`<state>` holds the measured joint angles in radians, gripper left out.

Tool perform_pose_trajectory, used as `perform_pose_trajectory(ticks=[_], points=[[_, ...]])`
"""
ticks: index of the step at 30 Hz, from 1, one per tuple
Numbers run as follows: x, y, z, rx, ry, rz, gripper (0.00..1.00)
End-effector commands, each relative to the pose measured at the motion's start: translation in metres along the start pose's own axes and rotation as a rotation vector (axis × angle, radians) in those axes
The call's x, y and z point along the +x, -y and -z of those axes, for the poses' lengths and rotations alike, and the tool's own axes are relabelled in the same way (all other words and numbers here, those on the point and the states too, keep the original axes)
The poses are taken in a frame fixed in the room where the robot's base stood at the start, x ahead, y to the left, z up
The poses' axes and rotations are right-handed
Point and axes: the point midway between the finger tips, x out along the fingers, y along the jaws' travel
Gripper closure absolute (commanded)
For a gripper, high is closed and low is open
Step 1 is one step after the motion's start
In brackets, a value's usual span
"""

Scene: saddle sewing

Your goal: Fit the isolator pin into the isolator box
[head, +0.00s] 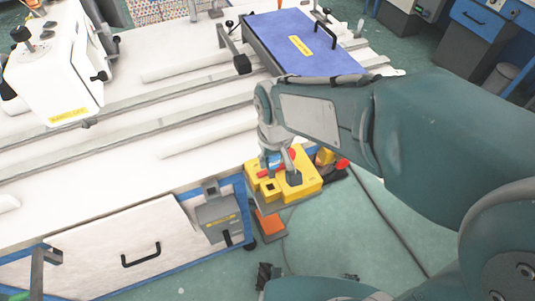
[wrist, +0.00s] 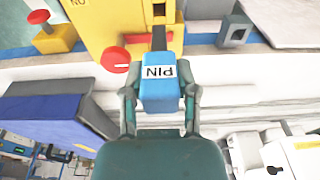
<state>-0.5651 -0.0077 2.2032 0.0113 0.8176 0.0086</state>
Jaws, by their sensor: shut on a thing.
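The isolator pin (wrist: 160,92) is a blue block marked "PIN" with a narrow dark tip. My gripper (wrist: 160,100) is shut on its sides; the label shows upside down in the wrist view. The yellow isolator box (wrist: 107,28) lies beyond the pin, with dark square openings on its face. The tip points at the box near these openings; I cannot tell whether it touches or enters one. In the head view my gripper (head: 278,160) is over the yellow box (head: 305,187) at the table's corner, and a little of the blue pin (head: 272,164) shows.
A red knob (wrist: 115,60) sits on the box, left of the tip. A small yellow unit with a red button (wrist: 39,17) stands beside it. The white machine table (head: 120,190) and a grey control box (head: 217,218) are close on the left.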

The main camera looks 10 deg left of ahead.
Motion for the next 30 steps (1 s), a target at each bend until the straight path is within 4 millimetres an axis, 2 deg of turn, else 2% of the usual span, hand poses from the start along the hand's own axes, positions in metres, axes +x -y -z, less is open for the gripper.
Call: perform_pose_trajectory(ticks=[6,15,30], points=[[0.021,0.003,-0.002,-0.002,0.006,-0.004,1.0],[0.041,0.003,-0.004,-0.002,0.005,-0.003,1.0],[0.044,0.003,-0.004,-0.002,0.002,-0.004,1.0]])
